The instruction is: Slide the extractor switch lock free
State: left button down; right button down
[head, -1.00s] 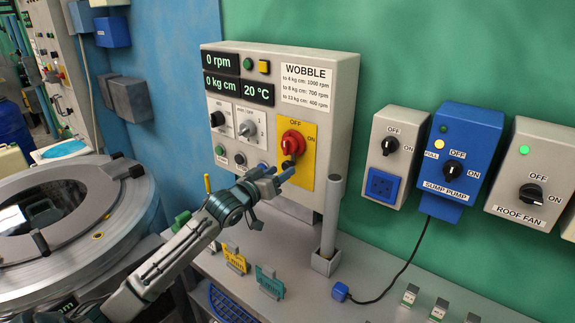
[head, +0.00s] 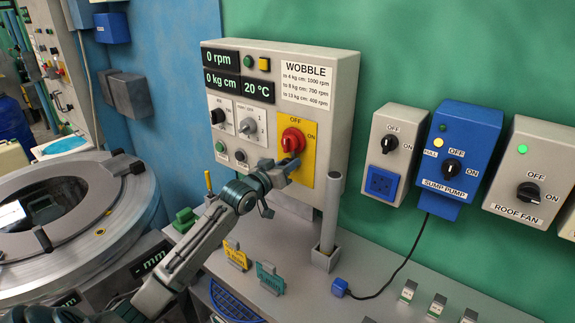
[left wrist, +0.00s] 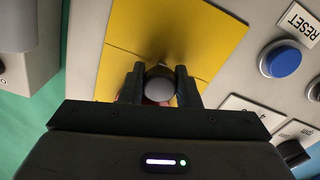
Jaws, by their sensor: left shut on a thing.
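The extractor switch is a red rotary knob (head: 292,137) on a yellow plate (head: 309,164) marked OFF and ON, on the control box front. My left gripper (head: 287,166) is at the lower part of this plate, just below the red knob. In the left wrist view my left gripper (left wrist: 160,85) is shut on the switch lock (left wrist: 160,90), whose round grey end shows between the two dark fingers. The yellow plate (left wrist: 215,40) is behind it. In the head view the gripper mostly hides the lock. My right gripper is not in view.
The control box (head: 340,80) carries displays and other knobs. A blue reset button (left wrist: 284,61) sits beside the plate. A grey upright post (head: 330,215) stands close right of my gripper. Coloured tags (head: 270,277) stand on the shelf below. The drum (head: 60,215) is at left.

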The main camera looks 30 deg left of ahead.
pick_arm(q)
jog(key=shift+f+b, duration=0.55)
jog(key=shift+f, duration=0.65)
jog(key=c, duration=1.1)
grip_release()
jog(key=shift+s+a+b, duration=0.15)
jog(key=shift+s+b, duration=0.2)
jog(key=shift+s, duration=1.45)
jog(key=shift+s+a+b, duration=0.15)
jog(key=shift+s+b, duration=0.2)
jog(key=shift+s, duration=1.45)
jog(key=shift+s+a+b, duration=0.15)
jog(key=shift+s+b, duration=0.2)
jog(key=shift+s, duration=1.45)
